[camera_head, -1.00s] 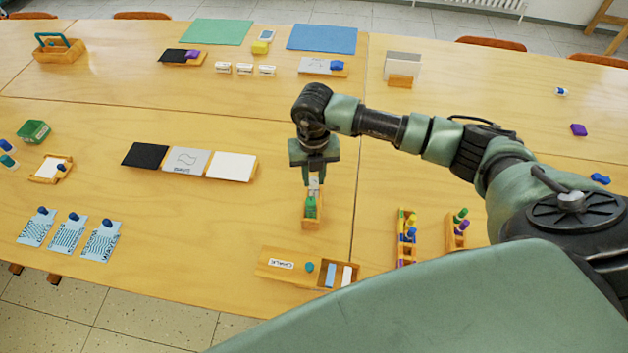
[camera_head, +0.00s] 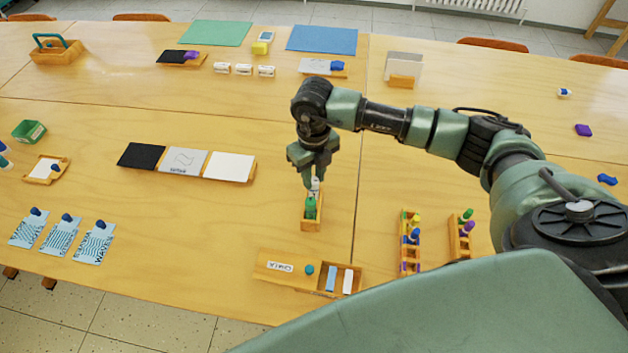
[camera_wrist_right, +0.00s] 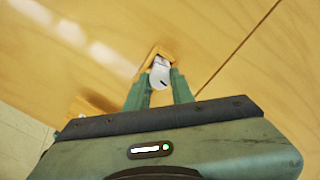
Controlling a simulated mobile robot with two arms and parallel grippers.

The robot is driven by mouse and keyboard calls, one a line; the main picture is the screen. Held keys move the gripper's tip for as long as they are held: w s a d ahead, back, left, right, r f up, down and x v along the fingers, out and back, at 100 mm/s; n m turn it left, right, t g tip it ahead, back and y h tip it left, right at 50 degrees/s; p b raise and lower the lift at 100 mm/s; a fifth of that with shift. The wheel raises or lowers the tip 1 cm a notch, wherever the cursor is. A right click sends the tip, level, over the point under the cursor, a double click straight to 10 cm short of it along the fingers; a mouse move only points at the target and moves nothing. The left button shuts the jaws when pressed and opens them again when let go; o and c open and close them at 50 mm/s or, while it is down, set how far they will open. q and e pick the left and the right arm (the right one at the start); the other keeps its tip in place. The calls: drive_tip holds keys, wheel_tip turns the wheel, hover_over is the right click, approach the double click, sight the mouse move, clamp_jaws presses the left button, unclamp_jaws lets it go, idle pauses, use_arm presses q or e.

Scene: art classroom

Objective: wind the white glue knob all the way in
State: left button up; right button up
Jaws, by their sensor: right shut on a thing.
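A small wooden holder (camera_head: 311,226) stands on the table right of centre in the head view, with a green piece (camera_head: 310,208) in its front part. The white knob (camera_head: 316,185) shows at the holder's back end, partly hidden by my right gripper (camera_head: 312,180). In the right wrist view the white knob (camera_wrist_right: 160,77) sits between the two green fingers of my right gripper (camera_wrist_right: 160,86), which is shut on it. The fingers point down from above. How far the knob is wound in cannot be told. My left gripper is not in view.
A wooden box labelled chalk (camera_head: 285,267) lies in front of the holder. Wooden racks with coloured pens (camera_head: 411,257) stand to the right. Black, grey and white cards (camera_head: 186,161) lie to the left.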

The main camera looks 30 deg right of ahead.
drive_tip(key=shift+n+b, duration=0.35)
drive_tip(key=shift+n, duration=0.35)
drive_tip(key=o, duration=1.6)
drive_tip(key=shift+o, duration=0.2)
drive_tip(key=m+p, duration=0.1)
drive_tip(key=m, duration=0.4)
drive_tip(key=shift+r+m, duration=0.15)
drive_tip(key=shift+m, duration=0.25)
drive_tip(key=m+p, duration=0.1)
drive_tip(key=m, duration=0.4)
drive_tip(key=shift+m+p, duration=0.3)
drive_tip(key=shift+p, duration=0.05)
